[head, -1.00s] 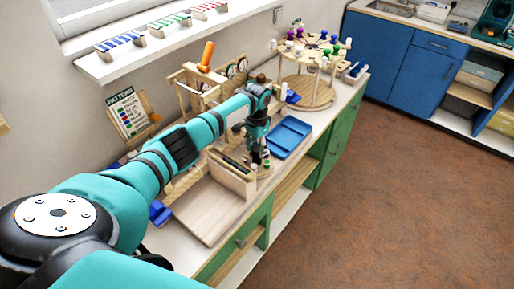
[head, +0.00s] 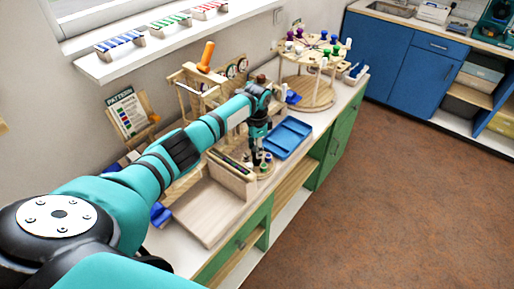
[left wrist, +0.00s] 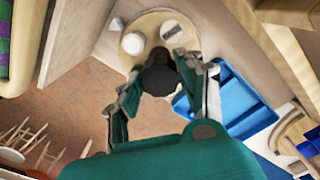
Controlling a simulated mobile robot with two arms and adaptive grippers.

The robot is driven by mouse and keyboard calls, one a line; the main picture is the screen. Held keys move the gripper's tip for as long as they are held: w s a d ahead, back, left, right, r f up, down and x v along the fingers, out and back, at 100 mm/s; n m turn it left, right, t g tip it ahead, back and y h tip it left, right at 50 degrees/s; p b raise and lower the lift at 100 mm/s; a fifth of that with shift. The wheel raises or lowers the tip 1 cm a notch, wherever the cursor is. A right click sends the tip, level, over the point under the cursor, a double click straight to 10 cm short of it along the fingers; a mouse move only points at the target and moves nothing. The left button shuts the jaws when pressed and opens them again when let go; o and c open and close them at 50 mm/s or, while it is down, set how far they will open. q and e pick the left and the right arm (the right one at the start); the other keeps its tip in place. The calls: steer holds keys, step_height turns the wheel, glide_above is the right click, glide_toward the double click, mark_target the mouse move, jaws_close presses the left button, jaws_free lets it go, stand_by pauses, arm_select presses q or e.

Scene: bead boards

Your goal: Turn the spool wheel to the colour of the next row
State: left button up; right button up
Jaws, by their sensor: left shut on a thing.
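The spool wheel, a small round wooden disc (head: 267,175) with small coloured spools, sits on the bench below my left gripper (head: 257,158). In the left wrist view the wheel (left wrist: 147,22) shows pale, round-topped pieces on it. There my left gripper (left wrist: 160,80) is shut on a dark round knob (left wrist: 160,78) at the wheel, with a finger on each side. The fingers and knob hide part of the wheel. My right gripper is not in view.
A blue tray (head: 304,128) lies just right of the wheel. A wooden tray (head: 212,212) lies at its front left. A wooden frame with an orange handle (head: 206,56) stands behind, and a tall round stand (head: 315,50) with coloured pegs stands farther back. Open floor lies right.

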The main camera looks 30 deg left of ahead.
arm_select(q)
steer(key=shift+w+r, duration=0.1)
steer(key=o, duration=1.1)
steer(key=shift+o, duration=0.2)
step_height(320, 180, up, 12)
